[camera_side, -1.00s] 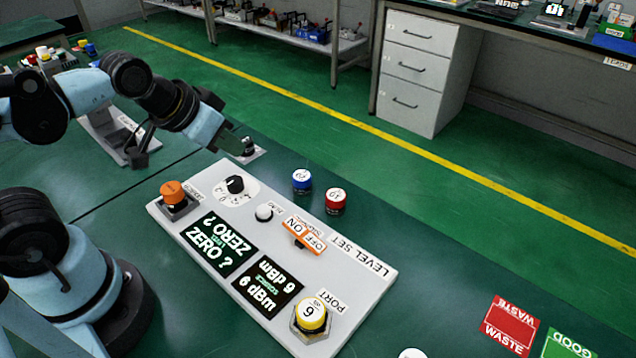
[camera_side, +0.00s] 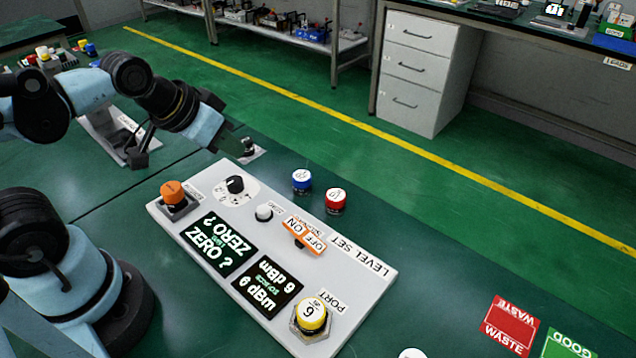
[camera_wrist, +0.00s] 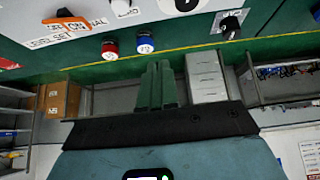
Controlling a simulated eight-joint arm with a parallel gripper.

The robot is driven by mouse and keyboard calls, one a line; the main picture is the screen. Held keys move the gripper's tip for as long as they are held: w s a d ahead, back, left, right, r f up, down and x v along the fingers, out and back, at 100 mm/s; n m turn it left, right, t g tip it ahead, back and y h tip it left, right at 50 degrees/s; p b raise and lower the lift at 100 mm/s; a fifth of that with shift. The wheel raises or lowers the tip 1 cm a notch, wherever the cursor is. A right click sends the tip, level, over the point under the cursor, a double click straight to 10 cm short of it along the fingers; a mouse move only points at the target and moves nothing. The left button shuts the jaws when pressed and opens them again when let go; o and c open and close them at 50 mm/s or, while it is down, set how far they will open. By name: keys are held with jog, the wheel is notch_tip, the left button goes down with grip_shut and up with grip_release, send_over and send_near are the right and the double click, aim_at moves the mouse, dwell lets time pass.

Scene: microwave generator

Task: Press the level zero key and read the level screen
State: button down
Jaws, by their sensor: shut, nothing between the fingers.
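The white panel (camera_side: 350,268) lies on the green bench. A small white round button (camera_side: 264,213) sits beside the rocker switch; its label is too small to read surely. It also shows in the wrist view (camera_wrist: 122,8). One screen (camera_side: 218,245) reads "ZERO ?". The other screen (camera_side: 267,287) reads "6 dBm". My gripper (camera_side: 236,143) is shut and empty, above and beyond the panel's far left end, apart from the button. Its green fingers (camera_wrist: 158,86) are together in the wrist view.
The panel also carries an orange button (camera_side: 172,193), a black dial knob (camera_side: 235,185), an orange ON/OFF rocker (camera_side: 303,236) and a yellow "6" cap (camera_side: 312,314) on the port. Blue (camera_side: 301,180) and red (camera_side: 336,200) caps stand behind.

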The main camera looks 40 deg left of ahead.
aim_at(258, 208)
jog(key=d+h, duration=0.1)
jog(key=h, duration=0.1)
jog(key=d+h, duration=0.1)
jog(key=h, duration=0.1)
jog(key=d+g+h, duration=0.1)
jog(key=d+h, duration=0.1)
jog(key=shift+w+r+m+h, duration=0.3)
jog(key=shift+r+h, duration=0.05)
jog(key=shift+h, duration=0.05)
jog(key=shift+f, duration=0.1)
jog(key=shift+f, duration=4.3)
jog(key=shift+f, duration=0.2)
jog(key=shift+f, duration=0.25)
jog(key=shift+r, duration=0.1)
jog(key=shift+r, duration=0.35)
